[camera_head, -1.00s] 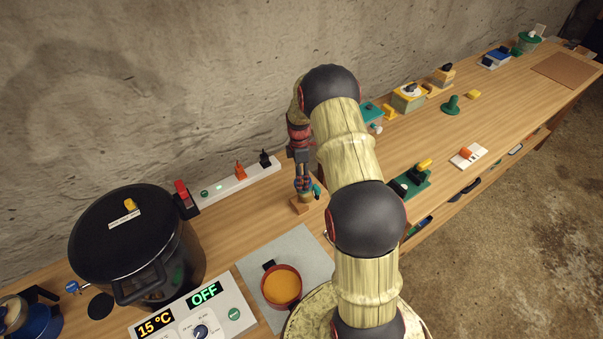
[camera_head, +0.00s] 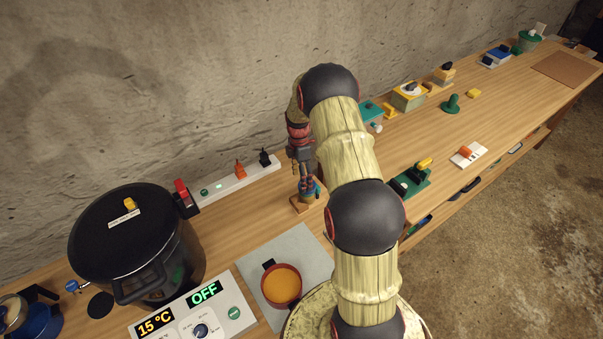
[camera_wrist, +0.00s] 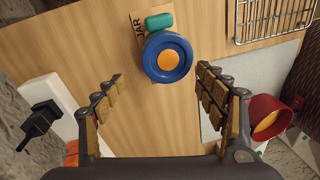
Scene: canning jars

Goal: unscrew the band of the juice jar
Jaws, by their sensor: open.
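The juice jar is seen from above in the wrist view, with a blue ring-shaped band (camera_wrist: 152,68) around an orange centre (camera_wrist: 168,60). It stands on a small wooden holder marked "JAR" (camera_wrist: 138,20), beside a teal rounded piece (camera_wrist: 159,22). My gripper (camera_wrist: 158,78) is open and empty, its padded fingers spread to either side below the jar in the picture. The band lies ahead of the fingertips, apart from them. In the head view my gripper (camera_head: 307,188) is above the wooden holder (camera_head: 298,204) and largely hides the jar.
A large black pot (camera_head: 130,235) stands left. A white power strip (camera_head: 222,187) lies along the wall. A red pot with orange contents (camera_head: 281,285) sits on a grey mat (camera_head: 300,250). A wire rack (camera_wrist: 272,18) shows at upper right in the wrist view. Bench right of centre is partly clear.

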